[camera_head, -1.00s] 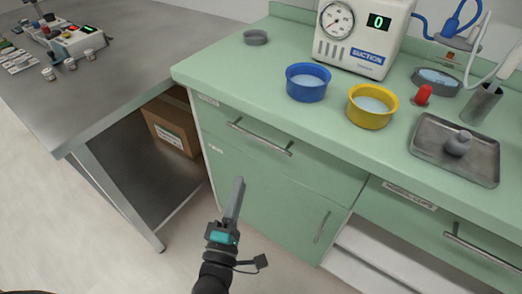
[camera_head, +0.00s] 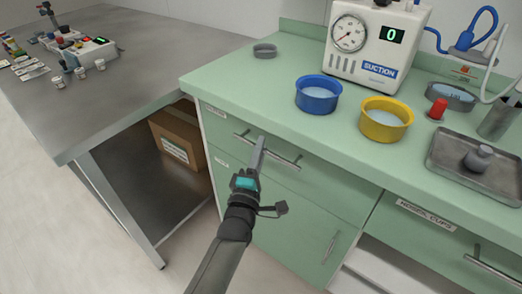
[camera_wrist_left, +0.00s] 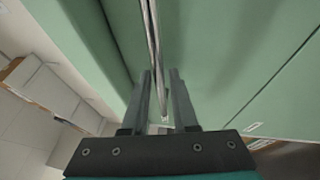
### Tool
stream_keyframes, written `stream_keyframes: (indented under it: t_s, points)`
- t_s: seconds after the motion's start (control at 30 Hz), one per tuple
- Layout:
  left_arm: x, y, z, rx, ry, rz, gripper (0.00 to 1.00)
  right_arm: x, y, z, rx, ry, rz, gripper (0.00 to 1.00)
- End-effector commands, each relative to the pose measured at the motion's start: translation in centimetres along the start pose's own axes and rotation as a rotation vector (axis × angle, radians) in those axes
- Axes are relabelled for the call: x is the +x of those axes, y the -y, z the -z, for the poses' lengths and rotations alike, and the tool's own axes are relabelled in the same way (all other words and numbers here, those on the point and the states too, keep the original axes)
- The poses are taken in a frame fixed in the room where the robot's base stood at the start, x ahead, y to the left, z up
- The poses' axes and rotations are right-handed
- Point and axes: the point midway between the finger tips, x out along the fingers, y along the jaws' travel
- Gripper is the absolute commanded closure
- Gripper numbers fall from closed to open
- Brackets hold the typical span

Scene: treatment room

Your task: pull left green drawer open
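The left green drawer (camera_head: 325,187) is the upper front of the cabinet's left part and looks shut. Its bar handle (camera_head: 284,160) runs slantwise across it. My left gripper (camera_head: 261,143) is at the middle of this handle, its fingers pointing at the drawer front. In the left wrist view, the handle (camera_wrist_left: 154,35) runs between the two fingertips (camera_wrist_left: 161,76), with a visible gap beside it. The gripper is open around the bar. My right gripper is not in view.
Below the drawer is a green cupboard door (camera_head: 290,225). The countertop (camera_head: 240,85) holds a blue bowl (camera_head: 318,106), a yellow bowl (camera_head: 374,130), a suction unit (camera_head: 357,75) and a metal tray (camera_head: 440,165). A grey table (camera_head: 120,110) stands at left, a cardboard box (camera_head: 190,154) beneath it.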

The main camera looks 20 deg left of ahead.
Motion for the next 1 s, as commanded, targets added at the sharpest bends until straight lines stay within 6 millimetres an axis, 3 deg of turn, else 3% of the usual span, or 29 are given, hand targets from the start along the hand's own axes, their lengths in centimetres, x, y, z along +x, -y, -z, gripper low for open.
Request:
stream_keyframes:
  t_s: [0.4, 0.67, 1.0]
  points:
    - [0.64, 0.00, -0.02, 0.001, 0.000, 0.001, 0.73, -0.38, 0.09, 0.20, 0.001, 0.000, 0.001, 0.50]
    - [0.62, 0.00, -0.02, 0.001, 0.000, 0.001, 1.00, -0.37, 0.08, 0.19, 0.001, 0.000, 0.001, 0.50]
    - [0.61, 0.00, -0.01, 0.001, 0.001, 0.001, 1.00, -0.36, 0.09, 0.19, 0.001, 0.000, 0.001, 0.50]
